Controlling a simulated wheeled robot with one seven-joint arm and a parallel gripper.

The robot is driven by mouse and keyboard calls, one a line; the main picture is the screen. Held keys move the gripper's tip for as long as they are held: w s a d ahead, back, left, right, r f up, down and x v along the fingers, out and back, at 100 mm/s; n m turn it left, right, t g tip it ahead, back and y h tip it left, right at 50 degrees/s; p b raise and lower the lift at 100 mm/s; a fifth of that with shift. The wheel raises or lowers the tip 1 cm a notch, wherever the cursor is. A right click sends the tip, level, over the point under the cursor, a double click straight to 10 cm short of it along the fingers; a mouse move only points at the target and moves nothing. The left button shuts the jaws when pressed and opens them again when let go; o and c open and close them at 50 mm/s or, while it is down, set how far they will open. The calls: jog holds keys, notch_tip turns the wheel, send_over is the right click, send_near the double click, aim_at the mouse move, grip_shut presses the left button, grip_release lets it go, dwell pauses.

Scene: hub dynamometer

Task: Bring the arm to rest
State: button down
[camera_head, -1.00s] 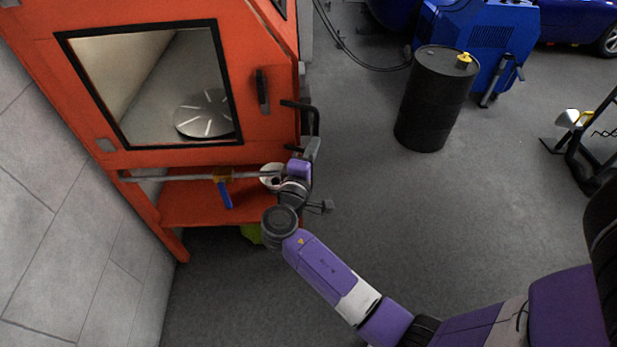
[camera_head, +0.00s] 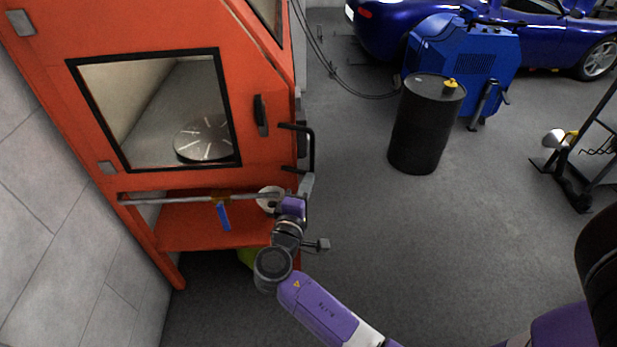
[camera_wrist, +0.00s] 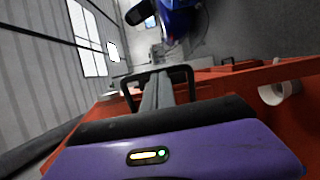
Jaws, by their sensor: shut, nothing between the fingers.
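My arm (camera_head: 318,305) reaches from the lower right up to the right front corner of the orange cabinet (camera_head: 180,183). My gripper (camera_head: 308,180) is shut and empty, just below the black bar handle (camera_head: 311,150) in the head view. In the wrist view, my gripper (camera_wrist: 157,88) is a narrow grey shape with the black handle (camera_wrist: 187,72) framing it behind. I cannot tell whether the gripper touches the handle. The fingertips are small and partly unclear in the head view.
A grey pipe with a blue-handled valve (camera_head: 223,215) runs along the open orange shelf, beside a white roll (camera_head: 270,198). A black drum (camera_head: 427,125), a blue machine (camera_head: 465,65) and a blue car (camera_head: 550,35) stand behind. The grey floor between cabinet and drum is clear.

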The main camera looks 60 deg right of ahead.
jog(key=s+v, duration=0.1)
jog(key=v, duration=0.7)
jog(key=shift+d+b, duration=0.2)
jog(key=shift+b, duration=0.15)
jog(key=shift+s, duration=0.1)
